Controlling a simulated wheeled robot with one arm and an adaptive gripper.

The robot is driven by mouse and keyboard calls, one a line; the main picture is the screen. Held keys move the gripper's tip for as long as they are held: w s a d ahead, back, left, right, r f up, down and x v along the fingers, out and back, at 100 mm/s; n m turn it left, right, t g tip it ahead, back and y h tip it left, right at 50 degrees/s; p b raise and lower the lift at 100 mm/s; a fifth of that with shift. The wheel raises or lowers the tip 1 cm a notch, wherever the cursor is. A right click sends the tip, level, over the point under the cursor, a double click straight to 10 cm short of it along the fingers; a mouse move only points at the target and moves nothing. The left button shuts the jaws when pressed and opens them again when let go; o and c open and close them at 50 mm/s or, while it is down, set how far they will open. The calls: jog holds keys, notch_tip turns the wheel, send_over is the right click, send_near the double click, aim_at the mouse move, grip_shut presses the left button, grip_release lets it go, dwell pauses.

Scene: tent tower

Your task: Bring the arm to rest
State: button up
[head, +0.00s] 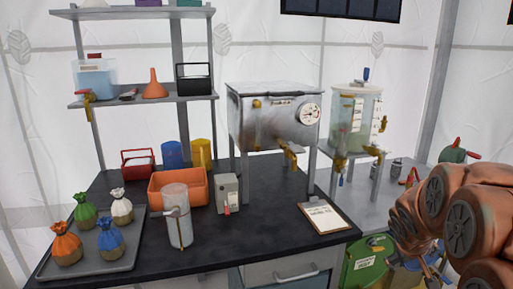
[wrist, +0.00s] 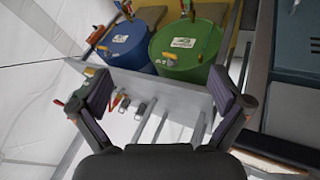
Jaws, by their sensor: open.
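Nothing is between the fingers. Past them lie a blue drum (wrist: 127,50) and a green drum (wrist: 187,47), and a pale surface with small tools. In the head view the gripper is mostly hidden by the arm or too small to make out.
A metal boiler (head: 270,125) and a clear tank (head: 357,115) stand behind. A green drum (head: 368,262) stands near my arm.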

jog(key=s+a+r+g+y+p, duration=0.1)
jog(key=s+a+r+g+p, duration=0.1)
jog(key=s+a, duration=0.6)
jog(key=s+a+r+g+y+p, duration=0.2)
jog(key=s+a+r+p, duration=0.3)
jog(key=s, duration=0.8)
jog(key=s+a+r+g+y+p, duration=0.2)
jog(key=s+a+r+p, duration=0.1)
jog(key=s+a, duration=0.8)
jog(key=shift+a+r+p, duration=0.2)
jog(key=shift+r+p, duration=0.2)
jog(key=shift+r, duration=0.45)
